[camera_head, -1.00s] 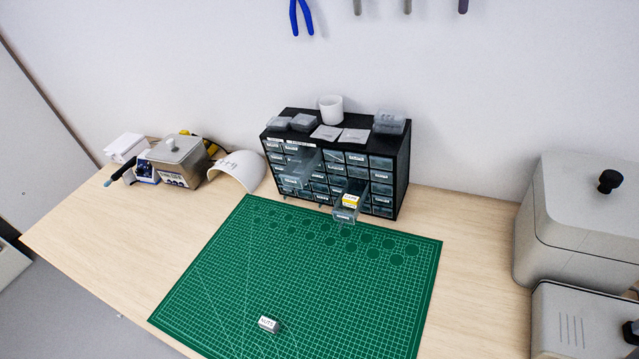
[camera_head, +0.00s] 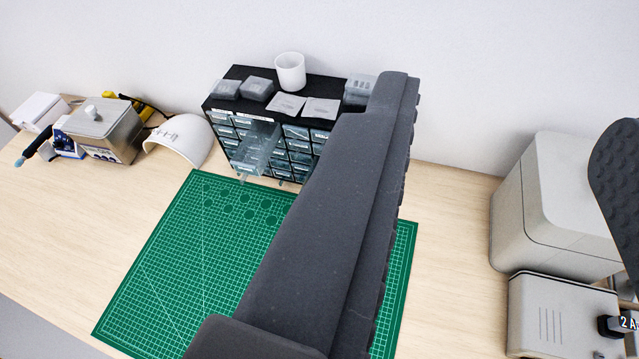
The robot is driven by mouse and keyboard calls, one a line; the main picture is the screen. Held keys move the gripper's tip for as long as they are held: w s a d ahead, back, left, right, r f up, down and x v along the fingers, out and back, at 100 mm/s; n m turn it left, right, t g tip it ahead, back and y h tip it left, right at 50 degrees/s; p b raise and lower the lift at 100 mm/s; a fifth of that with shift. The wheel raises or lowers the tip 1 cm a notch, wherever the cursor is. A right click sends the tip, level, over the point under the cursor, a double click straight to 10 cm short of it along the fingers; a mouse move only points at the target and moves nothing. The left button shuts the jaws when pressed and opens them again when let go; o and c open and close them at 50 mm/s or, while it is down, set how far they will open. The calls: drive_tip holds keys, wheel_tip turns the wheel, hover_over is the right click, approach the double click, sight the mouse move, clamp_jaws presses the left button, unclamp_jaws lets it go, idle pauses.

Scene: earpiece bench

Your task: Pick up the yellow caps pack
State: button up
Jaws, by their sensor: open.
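The yellow caps pack does not show now; my gripper's left finger covers the part of the drawer cabinet (camera_head: 222,108) where it lay in an open drawer. That drawer is hidden too. My gripper (camera_head: 507,108) is open, with one dark finger crossing the middle of the view and the other, with a textured pad, at the right edge. Nothing shows between the fingers except wall, bench and grey machines behind. I cannot tell how far the fingers are from the pack.
Another drawer (camera_head: 257,150) stands pulled out at the cabinet's left. A white cup (camera_head: 290,71) and several small packs sit on top. The green mat (camera_head: 150,290) lies in front. A metal box (camera_head: 103,132) and white curved shell (camera_head: 178,142) are left; a grey machine (camera_head: 550,210) is right.

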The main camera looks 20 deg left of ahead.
drive_tip(key=w+a+f+n+g+y+p, duration=0.1)
drive_tip(key=w+a+f+n+g+p, duration=0.25)
drive_tip(key=w+f, duration=0.4)
drive_tip(key=w+a+f+n+g+y+p, duration=0.2)
drive_tip(key=w+a+f+n+g+p, duration=0.25)
drive_tip(key=w, duration=0.45)
drive_tip(key=w+a+f+n+g+y+p, duration=0.1)
drive_tip(key=w+a+f+n+g+p, duration=0.2)
drive_tip(key=w+f, duration=0.5)
drive_tip(key=shift+w+a+f+n+g+p, duration=0.45)
drive_tip(key=shift+a+f+n+g+p, duration=0.4)
drive_tip(key=shift+f, duration=3.25)
drive_tip(key=shift+w+a+f+n+g+p, duration=0.5)
drive_tip(key=shift+a+f+n+p, duration=0.65)
drive_tip(key=shift+f, duration=3)
drive_tip(key=shift+w+a+f+n+g+p, duration=0.35)
drive_tip(key=shift+a+f+n+g+p, duration=0.6)
drive_tip(key=shift+f, duration=3.15)
drive_tip(key=shift+d+n, duration=0.25)
drive_tip(key=shift+d, duration=0.15)
clamp_jaws()
